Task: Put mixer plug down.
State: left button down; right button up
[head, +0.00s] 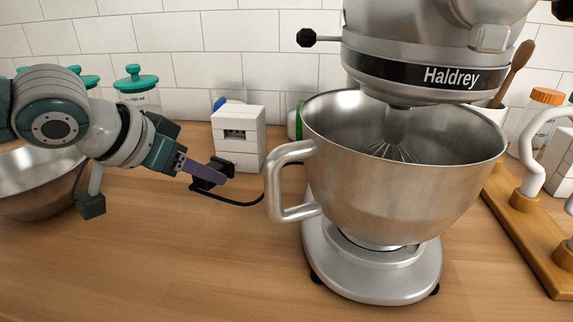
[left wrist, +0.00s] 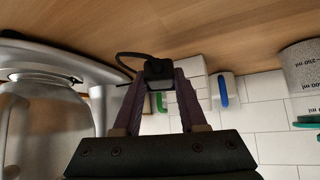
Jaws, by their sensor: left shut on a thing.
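The black mixer plug (head: 212,177) is between the fingers of my left gripper (head: 208,172), which is shut on it. The plug also shows in the left wrist view (left wrist: 158,70) at the purple fingertips. Its black cord (head: 240,203) curves right towards the mixer. I cannot tell whether the plug touches the counter. The silver Haldrey mixer (head: 372,270) stands right of the gripper, with a steel bowl (head: 400,185) and a whisk (head: 395,145) in it. My right gripper is out of view.
A white block-like box (head: 238,140) stands behind the plug against the tiled wall. A steel bowl (head: 30,190) and teal-lidded jars (head: 136,80) are at left. A wooden rack (head: 535,230) is at right. The wooden counter (head: 160,265) is clear in front.

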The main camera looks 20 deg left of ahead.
pick_arm(q)
jog(key=shift+f+b, duration=0.45)
jog(key=shift+f, duration=2)
jog(key=shift+f, duration=0.55)
jog(key=shift+c, duration=2.3)
grip_release()
jog(key=shift+r, duration=0.1)
